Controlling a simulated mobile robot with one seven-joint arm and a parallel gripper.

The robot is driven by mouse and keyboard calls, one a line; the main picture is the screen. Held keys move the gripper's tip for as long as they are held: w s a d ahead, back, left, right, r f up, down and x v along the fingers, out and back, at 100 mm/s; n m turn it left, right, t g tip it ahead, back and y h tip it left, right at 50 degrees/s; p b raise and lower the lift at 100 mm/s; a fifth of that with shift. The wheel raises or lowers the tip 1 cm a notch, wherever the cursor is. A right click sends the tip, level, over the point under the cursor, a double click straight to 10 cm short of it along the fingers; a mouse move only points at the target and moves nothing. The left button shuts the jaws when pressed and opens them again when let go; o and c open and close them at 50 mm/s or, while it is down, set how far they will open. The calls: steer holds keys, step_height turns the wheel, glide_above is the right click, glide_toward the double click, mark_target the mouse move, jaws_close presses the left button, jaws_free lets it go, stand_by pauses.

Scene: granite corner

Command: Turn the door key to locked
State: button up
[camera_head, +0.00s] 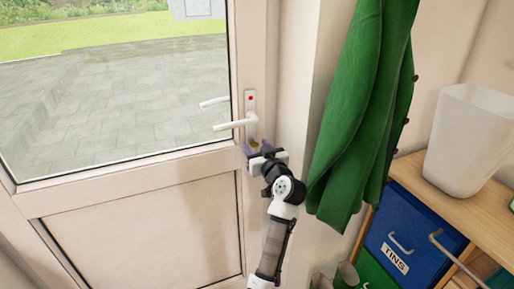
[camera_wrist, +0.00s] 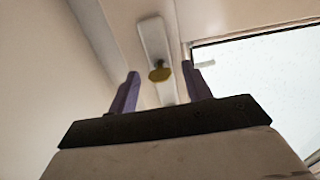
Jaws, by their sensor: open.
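The door key (camera_wrist: 160,74) shows a round brass-coloured head on the white lock plate (camera_wrist: 153,40) in the wrist view. In the head view, the key (camera_head: 254,143) is a small yellowish patch below the white lever handle (camera_head: 236,124), partly hidden by my gripper. My gripper (camera_head: 256,148) is open in front of the plate. In the wrist view its two purple fingers (camera_wrist: 160,72) stand on either side of the key head, with gaps showing. Contact with the key is not visible. A red mark (camera_head: 250,98) shows on the plate above the handle.
The pale door (camera_head: 140,210) has a large glass pane. A green coat (camera_head: 362,110) hangs close to the right of my arm. A wooden shelf unit with a blue TINS drawer (camera_head: 408,240) and a pale bin (camera_head: 466,140) stands further right.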

steer(key=c, duration=1)
steer(key=shift+o, duration=0.2)
steer(key=m, duration=0.4)
steer(key=shift+r+m+p, duration=0.1)
steer(key=shift+m+p, duration=0.2)
steer(key=shift+p, duration=0.1)
steer(key=m+p, duration=0.4)
steer(key=m, duration=0.5)
steer(key=shift+r, duration=0.1)
steer(key=shift+m+p, duration=1.3)
steer(key=shift+m, duration=0.8)
steer(key=shift+f, duration=0.2)
